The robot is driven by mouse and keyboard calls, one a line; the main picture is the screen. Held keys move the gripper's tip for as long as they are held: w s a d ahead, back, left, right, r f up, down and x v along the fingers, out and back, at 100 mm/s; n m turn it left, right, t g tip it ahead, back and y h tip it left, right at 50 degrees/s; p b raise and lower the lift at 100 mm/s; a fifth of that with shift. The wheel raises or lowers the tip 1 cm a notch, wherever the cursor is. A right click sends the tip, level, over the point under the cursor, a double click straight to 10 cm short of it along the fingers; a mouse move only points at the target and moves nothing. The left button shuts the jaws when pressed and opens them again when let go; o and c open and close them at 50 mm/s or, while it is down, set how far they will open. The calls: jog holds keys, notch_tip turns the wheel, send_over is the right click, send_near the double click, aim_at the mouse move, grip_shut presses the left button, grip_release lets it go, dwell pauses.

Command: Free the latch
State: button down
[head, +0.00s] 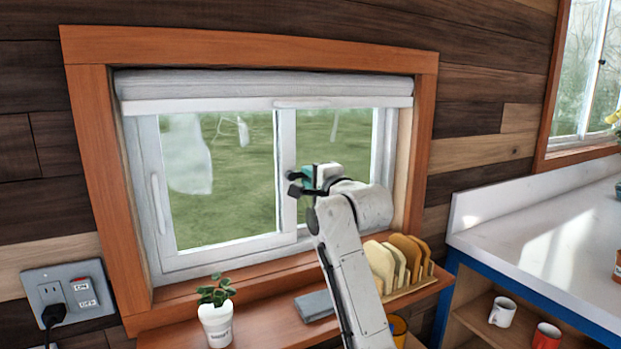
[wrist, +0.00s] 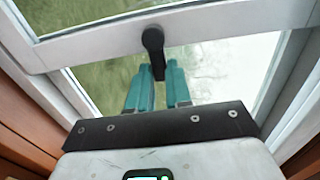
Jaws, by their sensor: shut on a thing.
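The latch (wrist: 153,42) is a black lever with a rounded head on the white window frame, in the wrist view. Its lower end runs down between the teal fingers of my gripper (wrist: 158,72), which is shut on it. The fingers hide part of the lever's sides. In the head view my gripper (head: 303,182) is at the middle upright of the sliding window (head: 286,150). I cannot clearly tell the latch from the dark gripper parts there.
A potted plant (head: 216,322), a grey folded item (head: 314,305) and a rack of bread slices (head: 398,262) stand on the wooden sill below. A rolled blind (head: 250,85) hangs above. A white counter (head: 545,240) is at right.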

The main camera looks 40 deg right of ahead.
aim_at(289, 160)
jog(key=r+n+p, duration=0.1)
jog(key=n, duration=0.3)
jog(key=a+r+n+p, duration=0.1)
jog(key=n+p, duration=0.1)
jog(key=n, duration=0.3)
jog(key=a+r+n+p, duration=0.1)
jog(key=n, duration=0.3)
jog(key=shift+w+r+n+p, duration=0.1)
jog(key=shift+w+n+p, duration=0.2)
jog(key=shift+w, duration=0.05)
jog(key=shift+w+a+r+n, duration=0.1)
jog(key=shift+a+n, duration=0.25)
jog(key=shift+n, duration=0.7)
jog(key=shift+w+a+n, duration=0.1)
jog(key=shift+a+n, duration=0.25)
jog(key=shift+n, duration=0.7)
jog(key=c, duration=1)
grip_release()
jog(key=shift+c, duration=0.2)
